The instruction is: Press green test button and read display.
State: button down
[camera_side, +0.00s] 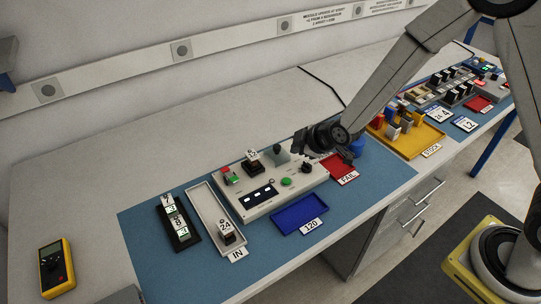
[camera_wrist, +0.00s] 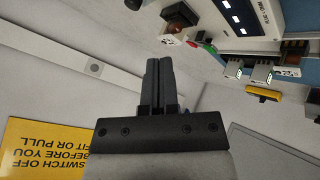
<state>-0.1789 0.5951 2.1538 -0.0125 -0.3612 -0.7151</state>
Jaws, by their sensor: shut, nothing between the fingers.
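The grey test unit (camera_side: 285,198) stands on the blue mat. Its round green button (camera_side: 286,182) is on the top, front right of the dark display (camera_side: 257,194). The display shows pale lit blocks, too small to read; it also shows in the wrist view (camera_wrist: 236,12), with no legible value. A red-and-green switch (camera_side: 229,175) sits at the unit's left rear. My gripper (camera_side: 347,156) is near the unit's right end, above and apart from the button. In the wrist view its fingers (camera_wrist: 160,62) are together and empty.
A blue tray (camera_side: 300,214) lies in front of the unit, a red FAIL tray (camera_side: 343,167) to its right. A white IN tray (camera_side: 208,210) holds a module at left. A yellow STOCK tray (camera_side: 411,141) lies right. A yellow meter (camera_side: 56,268) is at far left.

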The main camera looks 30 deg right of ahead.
aim_at(289, 182)
jog(key=shift+w+a+f+n+t, duration=0.3)
jog(key=shift+w+a+f+n, duration=0.1)
jog(key=shift+w+a+n, duration=0.15)
jog(key=shift+f, duration=0.1)
jog(key=shift+f, duration=4.3)
jog(key=shift+f, duration=0.8)
jog(key=shift+r, duration=0.8)
dwell(0.4)
jog(key=shift+r, duration=2.55)
